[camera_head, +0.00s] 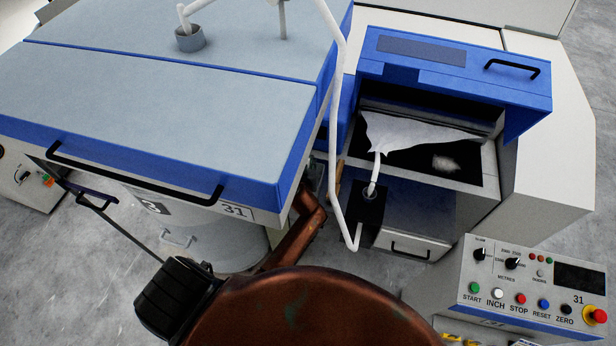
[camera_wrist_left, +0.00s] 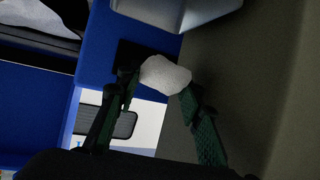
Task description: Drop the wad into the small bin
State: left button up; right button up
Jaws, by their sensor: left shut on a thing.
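In the left wrist view my left gripper (camera_wrist_left: 162,88) has its green-padded fingers closed on a small white wad (camera_wrist_left: 165,74). The wad sits at the fingertips, in front of a blue panel and a dark recess. In the head view my copper-coloured arm (camera_head: 300,228) reaches up beside the machine, and the gripper's end is hidden by the big blue-edged cover. I cannot tell which container is the small bin. My right gripper is in neither view.
A blue hatch (camera_head: 455,72) stands over a dark opening with a white web (camera_head: 410,132) and a pale tuft (camera_head: 445,164). A bent white pipe (camera_head: 335,110) crosses near my arm. A control panel (camera_head: 532,285) stands at right. A large blue-edged cover (camera_head: 170,110) fills the left.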

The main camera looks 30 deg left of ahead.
pick_arm(q)
jog(key=shift+f, duration=0.4)
jog(key=shift+f+b, duration=0.25)
jog(key=shift+b, duration=0.2)
notch_tip(320, 180, down, 5)
jog(key=b, duration=0.4)
jog(key=shift+r, duration=0.15)
jog(key=o, duration=0.9)
jog(key=shift+c, duration=0.2)
jog(key=v, duration=1.2)
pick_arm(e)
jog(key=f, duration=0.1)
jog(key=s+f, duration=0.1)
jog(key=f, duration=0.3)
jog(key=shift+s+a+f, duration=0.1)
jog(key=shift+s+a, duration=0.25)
pick_arm(q)
jog(key=shift+s, duration=0.1)
